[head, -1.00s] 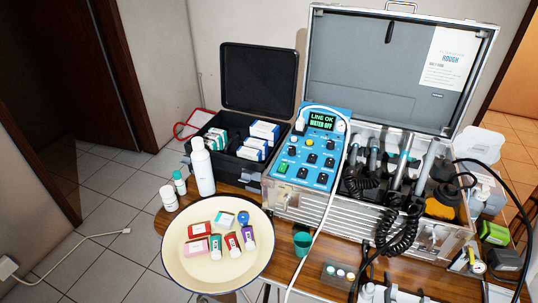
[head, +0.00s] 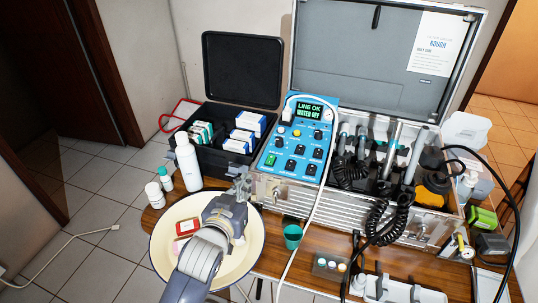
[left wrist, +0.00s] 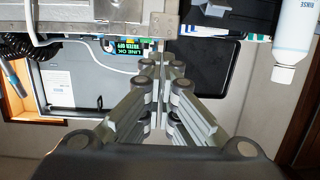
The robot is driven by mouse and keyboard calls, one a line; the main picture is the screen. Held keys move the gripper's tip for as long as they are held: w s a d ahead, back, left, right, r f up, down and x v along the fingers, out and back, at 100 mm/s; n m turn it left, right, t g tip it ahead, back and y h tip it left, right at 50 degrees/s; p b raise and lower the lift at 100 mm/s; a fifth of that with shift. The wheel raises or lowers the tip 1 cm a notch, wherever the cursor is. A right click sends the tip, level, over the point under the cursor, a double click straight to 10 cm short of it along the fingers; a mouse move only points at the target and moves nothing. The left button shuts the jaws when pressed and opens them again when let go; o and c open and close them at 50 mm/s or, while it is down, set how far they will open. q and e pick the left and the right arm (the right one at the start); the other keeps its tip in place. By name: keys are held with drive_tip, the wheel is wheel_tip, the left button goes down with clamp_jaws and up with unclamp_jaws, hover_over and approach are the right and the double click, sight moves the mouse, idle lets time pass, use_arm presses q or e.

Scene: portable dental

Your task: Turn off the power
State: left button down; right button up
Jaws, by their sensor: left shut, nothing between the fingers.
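A blue control panel (head: 297,140) stands in the open metal case. Its screen (head: 310,108) reads "LINE OK" and "WATER OFF". A green switch (head: 270,160) sits at the panel's lower left, among several black knobs. My left gripper (head: 243,178) is shut and empty, just below and left of the panel's lower left corner, above the plate's far edge. It looks apart from the switch. In the left wrist view the closed fingers (left wrist: 158,52) point toward the case, and the screen (left wrist: 129,47) shows upside down. My right gripper is not in view.
A cream plate (head: 160,262) with small boxes lies under my left arm. A white bottle (head: 188,163) stands left of the gripper, near the black case (head: 242,70). A white hose (head: 318,205) hangs across the panel's right side. A teal cup (head: 292,236) stands in front.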

use_arm(q)
drive_tip(key=shift+m+t+h, duration=0.4)
drive_tip(key=shift+t+h, duration=0.3)
drive_tip(key=shift+t, duration=0.1)
drive_tip(key=d+r, duration=0.1)
drive_tip(key=w+d+r, duration=0.2)
drive_tip(key=r, duration=0.1)
drive_tip(key=shift+w+r, duration=0.1)
drive_tip(key=shift+w, duration=0.1)
drive_tip(key=p, duration=0.1)
hover_over(269, 164)
drive_tip(key=shift+s+f, duration=0.3)
drive_tip(key=shift+f, duration=0.05)
drive_tip(key=f, duration=0.2)
drive_tip(key=shift+w+f, duration=0.2)
drive_tip(key=shift+f, duration=0.15)
drive_tip(key=shift+w+f, duration=0.1)
drive_tip(key=shift+f, duration=0.6)
